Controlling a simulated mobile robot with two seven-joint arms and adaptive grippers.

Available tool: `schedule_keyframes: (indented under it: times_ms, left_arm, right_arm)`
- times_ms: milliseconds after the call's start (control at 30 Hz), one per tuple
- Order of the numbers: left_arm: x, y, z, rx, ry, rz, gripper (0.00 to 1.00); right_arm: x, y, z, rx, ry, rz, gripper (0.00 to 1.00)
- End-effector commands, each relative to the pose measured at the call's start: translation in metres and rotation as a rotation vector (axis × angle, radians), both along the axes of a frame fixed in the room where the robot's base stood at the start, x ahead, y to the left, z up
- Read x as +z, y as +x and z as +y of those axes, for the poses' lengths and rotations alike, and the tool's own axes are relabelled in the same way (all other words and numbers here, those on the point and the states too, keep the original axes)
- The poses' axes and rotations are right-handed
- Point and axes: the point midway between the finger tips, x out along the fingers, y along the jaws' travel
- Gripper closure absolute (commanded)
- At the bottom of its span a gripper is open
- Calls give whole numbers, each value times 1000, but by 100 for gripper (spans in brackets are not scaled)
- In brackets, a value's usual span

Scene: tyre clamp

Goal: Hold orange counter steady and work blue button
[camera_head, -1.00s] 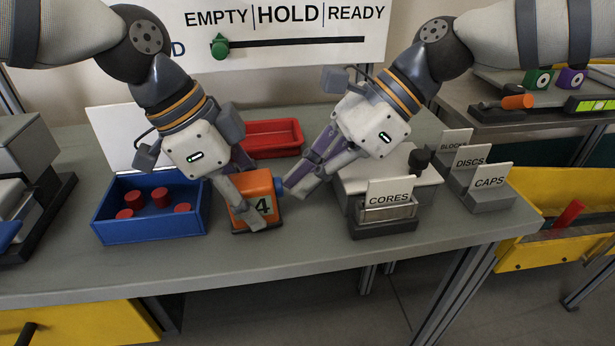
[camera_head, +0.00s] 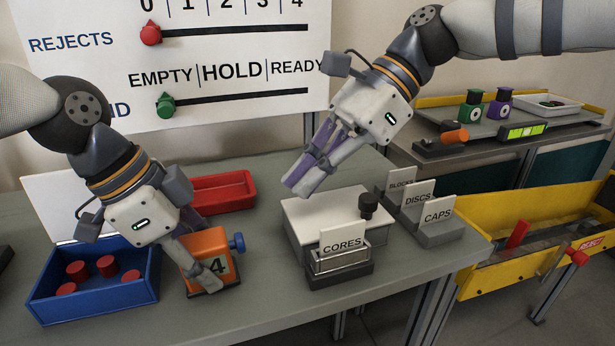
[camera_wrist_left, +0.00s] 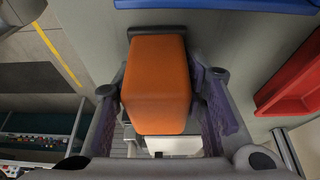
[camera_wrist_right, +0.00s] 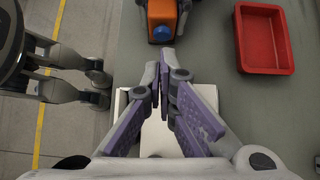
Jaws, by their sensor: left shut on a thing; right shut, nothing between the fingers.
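The orange counter (camera_head: 210,255) stands on the grey bench and shows a dark 4 on its face. Its blue button (camera_head: 237,242) sticks out on the right side. My left gripper (camera_head: 197,270) is shut on the counter, with a finger on either side of it; the left wrist view shows the orange body (camera_wrist_left: 157,85) between the fingers. My right gripper (camera_head: 292,188) is shut and empty, raised above the bench to the upper right of the button, apart from it. The right wrist view also shows the button (camera_wrist_right: 161,33) beyond the closed fingertips (camera_wrist_right: 160,60).
A blue tray (camera_head: 95,303) with several red discs stands left of the counter. A red tray (camera_head: 222,193) lies behind it. A pale box (camera_head: 310,222) and the CORES holder (camera_head: 340,268) stand to the right. A wall board (camera_head: 230,120) has a red and a green slider.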

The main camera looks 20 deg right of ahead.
Motion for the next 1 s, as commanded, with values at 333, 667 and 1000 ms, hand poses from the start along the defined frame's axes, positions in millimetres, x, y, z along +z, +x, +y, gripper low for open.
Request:
schedule_keyframes:
  times_ms: [333,667,1000]
  left_arm:
    - [-2,-1,1,-1,4,4,38]
    - [23,1,10,3,0,-1,38]
    - [98,0,42,1,2,1,38]
  right_arm:
    - [-1,0,0,0,0,1,100]
    - [0,0,0,0,0,0,100]
    - [0,0,0,0,0,0,100]
